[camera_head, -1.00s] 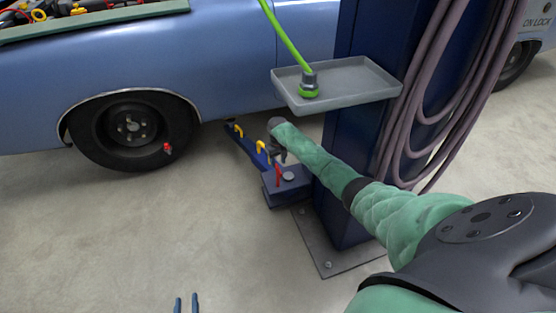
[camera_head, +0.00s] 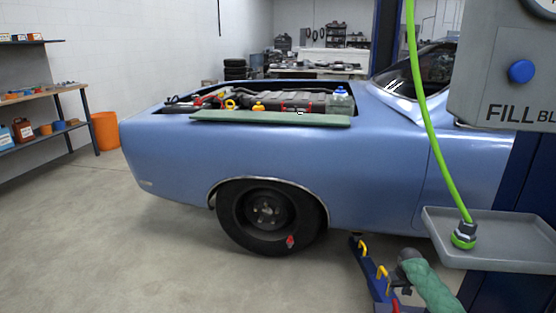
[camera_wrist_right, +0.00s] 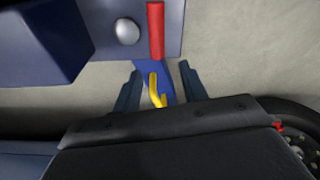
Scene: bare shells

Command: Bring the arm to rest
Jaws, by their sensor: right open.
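My right arm, in a green sleeve, enters the head view at the lower right. Its dark gripper (camera_head: 403,284) hangs beside the blue floor piece with yellow hooks (camera_head: 366,268). In the right wrist view my right gripper (camera_wrist_right: 160,86) is open, its two dark fingers apart. A yellow hook (camera_wrist_right: 156,89) and a blue bar (camera_wrist_right: 167,83) show between the fingers; whether they touch is unclear. A red bar (camera_wrist_right: 156,30) lies just beyond. My left gripper is out of view.
A grey tray (camera_head: 500,252) holding a green hose nozzle (camera_head: 464,236) juts from a blue post (camera_head: 535,180) close to my right arm. A blue car (camera_head: 180,160) with a dark wheel (camera_head: 266,214) stands behind. The floor (camera_head: 120,260) at left is clear.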

